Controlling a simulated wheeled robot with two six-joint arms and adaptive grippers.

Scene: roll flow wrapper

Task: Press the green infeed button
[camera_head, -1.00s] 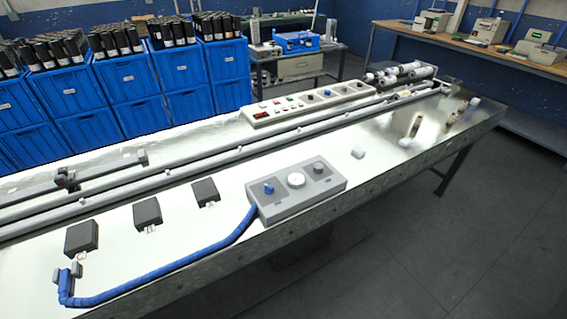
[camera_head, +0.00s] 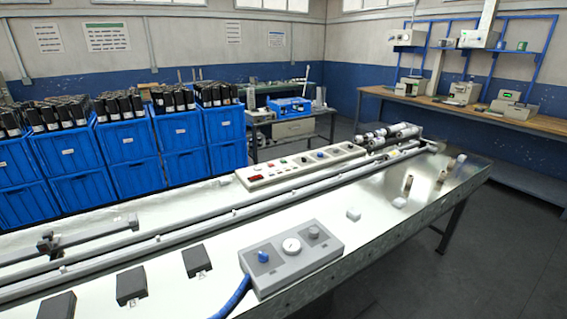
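A long light-grey control panel (camera_head: 330,163) stands on the far side of the machine table, behind the rails. It carries a red display (camera_head: 257,178), several small coloured buttons and dark and blue knobs. The buttons are too small for me to tell surely which one is the green infeed button. Neither of my grippers is in view.
A nearer grey box (camera_head: 290,260) with a gauge, a blue knob and a blue hose sits at the table's front edge. Black blocks (camera_head: 131,285) lie left of it. Rails (camera_head: 215,222) run along the table (camera_head: 385,225). Blue bins (camera_head: 133,145) stand behind.

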